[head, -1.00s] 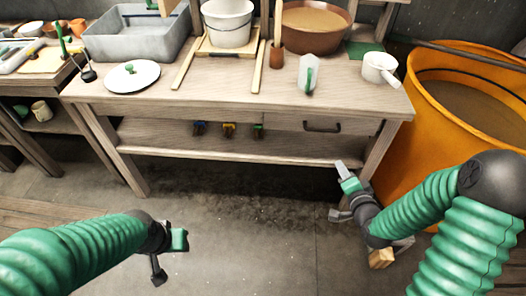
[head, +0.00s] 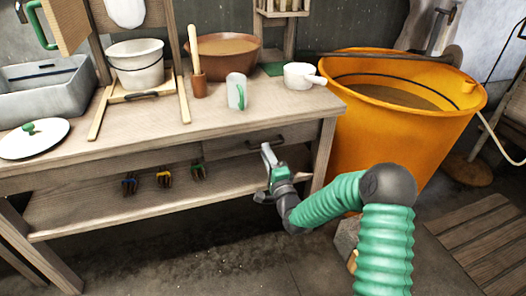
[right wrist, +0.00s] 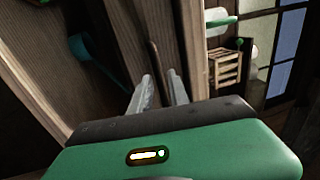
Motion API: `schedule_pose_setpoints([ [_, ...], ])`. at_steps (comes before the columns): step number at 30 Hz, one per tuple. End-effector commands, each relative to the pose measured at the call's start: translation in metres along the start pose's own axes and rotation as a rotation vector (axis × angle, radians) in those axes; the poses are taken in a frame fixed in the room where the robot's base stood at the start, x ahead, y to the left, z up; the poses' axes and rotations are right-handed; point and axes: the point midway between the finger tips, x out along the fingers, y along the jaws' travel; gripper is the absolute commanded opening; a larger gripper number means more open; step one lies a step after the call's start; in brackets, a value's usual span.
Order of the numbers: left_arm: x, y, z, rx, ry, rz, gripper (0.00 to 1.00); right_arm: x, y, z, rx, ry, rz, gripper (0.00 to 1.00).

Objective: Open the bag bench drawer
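The bench drawer (head: 228,147) is a pale wooden front under the right part of the bench top, and it looks shut. Its dark bar handle (head: 267,142) is partly hidden behind my right gripper. My right gripper (head: 262,172) is in front of and just below the handle, with its fingers apart. In the right wrist view, the two grey fingers (right wrist: 160,77) stand apart, and a dark bar that looks like the handle (right wrist: 154,58) shows between and beyond them. I cannot tell whether they touch it. My left gripper is out of view.
The bench top (head: 175,133) carries a mug (head: 236,92), a white pot (head: 300,76), a brown bowl (head: 225,55) and a white bucket (head: 137,64). A large orange tub (head: 385,140) stands close right of the bench. A lower shelf (head: 110,206) runs below the drawer.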

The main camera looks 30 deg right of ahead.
Motion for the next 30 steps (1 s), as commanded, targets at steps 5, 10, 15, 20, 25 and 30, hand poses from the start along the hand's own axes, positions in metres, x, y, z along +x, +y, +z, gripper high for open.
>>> schedule_pose_setpoints([
  [5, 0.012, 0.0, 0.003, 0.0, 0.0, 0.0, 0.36, 0.029, 0.003, -0.002, 0.001, 0.002, -0.001, 0.22],
  [10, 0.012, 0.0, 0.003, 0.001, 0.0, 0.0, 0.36, 0.037, 0.001, -0.001, 0.001, 0.002, 0.001, 0.22],
  [15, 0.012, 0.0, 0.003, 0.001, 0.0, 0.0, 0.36, 0.037, 0.0, 0.0, -0.001, 0.001, 0.001, 0.22],
  [20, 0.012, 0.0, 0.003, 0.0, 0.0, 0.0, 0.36, 0.037, 0.001, -0.001, 0.0, 0.002, 0.002, 0.02],
  [25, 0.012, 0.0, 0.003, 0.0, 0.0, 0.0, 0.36, 0.037, 0.001, -0.002, 0.0, 0.002, 0.003, 0.0],
  [30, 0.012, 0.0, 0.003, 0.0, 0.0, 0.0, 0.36, 0.037, 0.002, -0.003, 0.0, 0.004, 0.004, 0.0],
])
